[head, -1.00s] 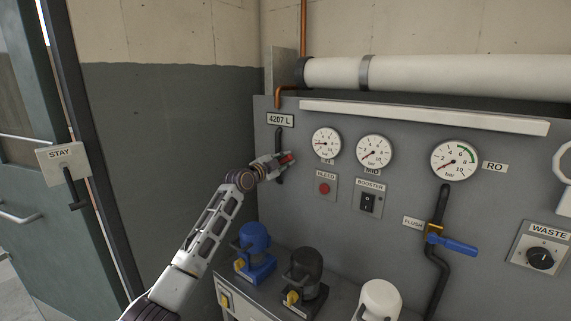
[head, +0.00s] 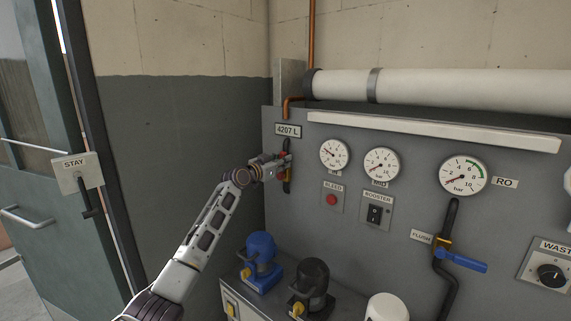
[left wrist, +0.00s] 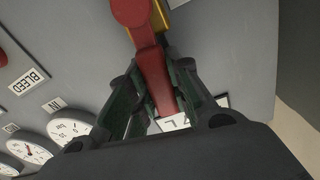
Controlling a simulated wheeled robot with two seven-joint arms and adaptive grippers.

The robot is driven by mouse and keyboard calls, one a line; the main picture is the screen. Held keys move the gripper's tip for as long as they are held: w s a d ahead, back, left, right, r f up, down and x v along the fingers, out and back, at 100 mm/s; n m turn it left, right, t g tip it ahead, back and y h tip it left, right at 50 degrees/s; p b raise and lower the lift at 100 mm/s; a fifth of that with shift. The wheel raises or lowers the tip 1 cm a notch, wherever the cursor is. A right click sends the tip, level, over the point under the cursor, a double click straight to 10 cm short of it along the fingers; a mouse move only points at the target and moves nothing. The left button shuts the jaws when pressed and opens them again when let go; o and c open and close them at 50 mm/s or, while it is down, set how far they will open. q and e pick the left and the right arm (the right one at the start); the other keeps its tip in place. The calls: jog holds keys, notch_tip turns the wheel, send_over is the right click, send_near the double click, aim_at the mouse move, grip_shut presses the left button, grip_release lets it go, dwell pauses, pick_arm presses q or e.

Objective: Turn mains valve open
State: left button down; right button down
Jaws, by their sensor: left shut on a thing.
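The mains valve is on the black pipe (head: 287,185) below the 4207 L label (head: 288,130). Its red lever (left wrist: 155,75) shows clearly in the left wrist view, running from a yellow valve body (left wrist: 178,14) toward the label, roughly in line with the pipe. My left gripper (head: 281,164) is at the valve. In the wrist view its dark fingers sit on both sides of the lever's end, shut on it. In the head view the gripper covers most of the lever. My right gripper is not in view.
Gauges (head: 334,154) (head: 381,167) (head: 463,176), a bleed button (head: 332,199) and a booster switch (head: 375,213) lie right of the valve. A blue flush lever (head: 463,261) is farther right. Pumps (head: 261,262) (head: 312,287) stand below. A door (head: 40,215) is at left.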

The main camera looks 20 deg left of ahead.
pick_arm(q)
jog(key=shift+w+a+f+n, duration=0.2)
jog(key=shift+a+n, duration=0.3)
jog(key=shift+n, duration=0.5)
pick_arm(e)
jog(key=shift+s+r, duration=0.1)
pick_arm(q)
jog(key=c, duration=1.3)
grip_release()
jog(key=shift+a+r, duration=0.1)
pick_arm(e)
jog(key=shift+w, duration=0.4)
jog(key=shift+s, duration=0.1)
pick_arm(q)
jog(key=shift+r, duration=0.1)
jog(key=shift+v, duration=6)
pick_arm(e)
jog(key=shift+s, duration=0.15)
